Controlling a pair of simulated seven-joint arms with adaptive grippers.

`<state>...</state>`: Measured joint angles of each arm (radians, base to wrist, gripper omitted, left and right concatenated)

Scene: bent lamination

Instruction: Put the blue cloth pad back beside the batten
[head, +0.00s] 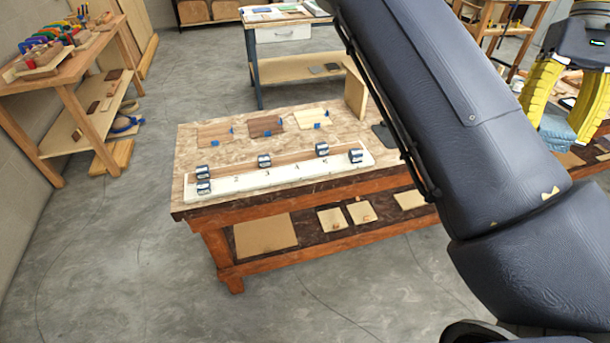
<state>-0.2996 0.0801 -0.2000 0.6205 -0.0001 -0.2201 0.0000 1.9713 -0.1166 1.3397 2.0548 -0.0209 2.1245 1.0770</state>
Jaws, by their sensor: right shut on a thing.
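My right gripper (558,126) has yellow fingers and hangs at the right edge of the head view. It is shut on the light-blue cloth pad (556,138), which shows crumpled between and below the fingertips. On the workbench (222,174) lies a long white strip (285,176) with black numerals, with a thin brown wooden strip behind it. I cannot tell which of these is the batten. Several blue-and-silver clamps (264,161) stand along them. The gripper and pad are to the right of these, apart from them. My left gripper is not in view.
My large dark arm link hides the bench's right part. A tool table (75,62) stands left; the floor between is clear.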

